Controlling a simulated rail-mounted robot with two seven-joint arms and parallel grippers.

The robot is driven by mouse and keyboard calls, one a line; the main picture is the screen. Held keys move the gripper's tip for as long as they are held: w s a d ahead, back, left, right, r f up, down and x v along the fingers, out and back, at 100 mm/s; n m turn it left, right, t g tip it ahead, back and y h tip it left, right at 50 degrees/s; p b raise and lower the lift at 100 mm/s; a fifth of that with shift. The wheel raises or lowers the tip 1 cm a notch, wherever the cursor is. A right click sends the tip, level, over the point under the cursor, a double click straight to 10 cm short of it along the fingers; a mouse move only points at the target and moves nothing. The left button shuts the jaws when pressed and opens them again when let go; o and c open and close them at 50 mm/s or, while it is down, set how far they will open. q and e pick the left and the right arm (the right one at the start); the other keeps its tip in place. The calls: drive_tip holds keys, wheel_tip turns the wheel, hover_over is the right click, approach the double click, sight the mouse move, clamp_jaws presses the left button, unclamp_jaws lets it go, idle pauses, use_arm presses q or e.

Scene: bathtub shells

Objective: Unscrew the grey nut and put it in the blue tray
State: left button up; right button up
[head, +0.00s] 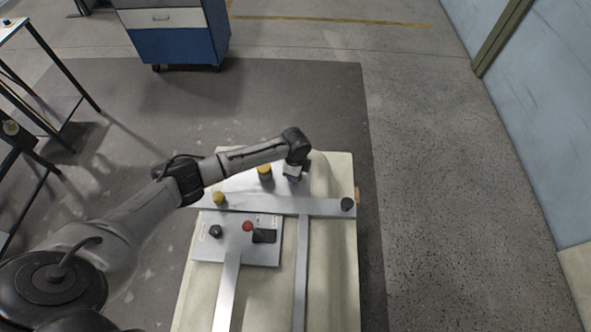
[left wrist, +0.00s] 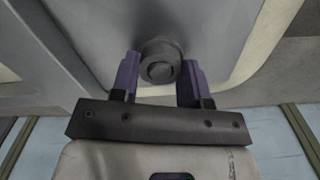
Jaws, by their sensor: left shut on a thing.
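The grey nut (left wrist: 160,70) is a dark grey round piece with a raised centre, on a pale grey metal surface in the left wrist view. My left gripper (left wrist: 161,78) is shut on it, with one purple finger on each side. In the head view my left gripper (head: 292,174) points down at the far part of the metal frame (head: 280,205) on the cream tub shell (head: 335,250). There the gripper hides the nut. I do not see the blue tray in either view. My right gripper is not in view.
Yellow knobs (head: 264,172) and (head: 219,198) stand near my left gripper. A dark knob (head: 348,204) is at the frame's right end. A plate nearer me carries a red button (head: 247,226) and a black block (head: 264,236). A blue cabinet (head: 180,45) stands behind. The right floor is clear.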

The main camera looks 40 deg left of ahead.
use_arm(q)
drive_tip(key=shift+r+n+p, duration=0.1)
drive_tip(key=shift+n+p, duration=1.25)
drive_tip(key=shift+n, duration=0.25)
drive_tip(key=shift+n+p, duration=1)
drive_tip(key=shift+n, duration=0.3)
drive_tip(key=shift+n+p, duration=0.45)
drive_tip(key=shift+n, duration=0.35)
drive_tip(key=o, duration=1)
drive_tip(key=shift+c, duration=0.8)
